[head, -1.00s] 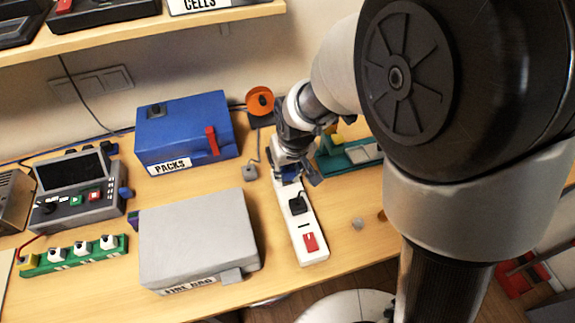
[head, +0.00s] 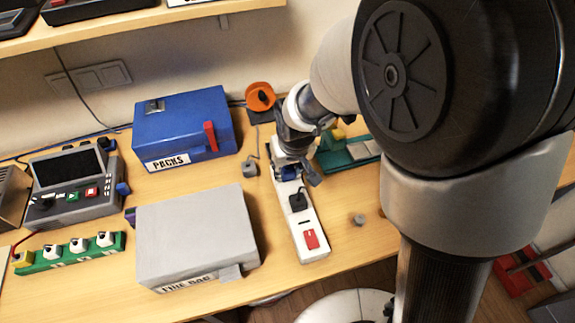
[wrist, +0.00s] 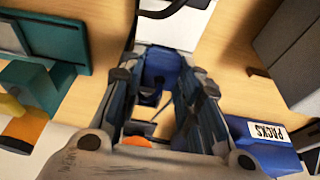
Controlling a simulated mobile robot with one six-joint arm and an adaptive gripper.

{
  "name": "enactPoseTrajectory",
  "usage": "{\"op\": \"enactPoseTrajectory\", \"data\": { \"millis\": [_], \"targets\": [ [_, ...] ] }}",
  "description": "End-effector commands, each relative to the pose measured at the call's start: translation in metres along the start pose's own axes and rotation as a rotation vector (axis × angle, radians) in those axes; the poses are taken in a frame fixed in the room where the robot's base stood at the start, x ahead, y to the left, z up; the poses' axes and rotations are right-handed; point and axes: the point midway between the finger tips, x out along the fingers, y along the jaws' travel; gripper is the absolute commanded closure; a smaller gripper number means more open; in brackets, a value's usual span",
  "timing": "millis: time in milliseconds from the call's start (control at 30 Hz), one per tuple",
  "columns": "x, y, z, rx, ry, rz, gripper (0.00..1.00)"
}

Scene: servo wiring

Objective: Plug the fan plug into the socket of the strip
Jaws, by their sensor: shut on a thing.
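The white strip (head: 309,238) lies on the table with a black plug (head: 298,201) in its middle and a red switch (head: 311,239) at its near end. My gripper (head: 298,176) is over the strip's far end. In the wrist view my gripper (wrist: 162,92) is shut on a blue plug (wrist: 160,66), at the end of the white strip (wrist: 178,30). Whether the blue plug is seated in a socket is hidden by the fingers. The orange fan (head: 260,97) stands behind; a thin cable runs from near it to a grey plug (head: 250,168) lying on the table.
A blue PACKS box (head: 183,127) and a grey box (head: 195,233) stand left of the strip. A green-teal fixture (head: 345,157) is just right of my gripper. A small grey knob (head: 358,220) lies right of the strip. A shelf (head: 130,33) hangs above.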

Motion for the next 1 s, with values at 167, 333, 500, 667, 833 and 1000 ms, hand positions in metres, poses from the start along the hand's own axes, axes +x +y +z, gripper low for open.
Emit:
{"op": "enactPoseTrajectory", "data": {
  "millis": [167, 333, 500, 667, 833, 1000],
  "targets": [
    [0.005, 0.0, 0.002, 0.0, 0.0, 0.0, 0.93],
    [0.005, 0.0, 0.002, 0.0, 0.0, 0.0, 0.62],
    [0.005, 0.0, 0.002, 0.0, 0.0, 0.0, 0.5],
    [0.005, 0.0, 0.002, 0.0, 0.0, 0.0, 0.46],
    [0.005, 0.0, 0.002, 0.0, 0.0, 0.0, 0.46],
    [-0.005, 0.0, 0.001, 0.0, 0.002, 0.0, 0.46]
  ]
}}
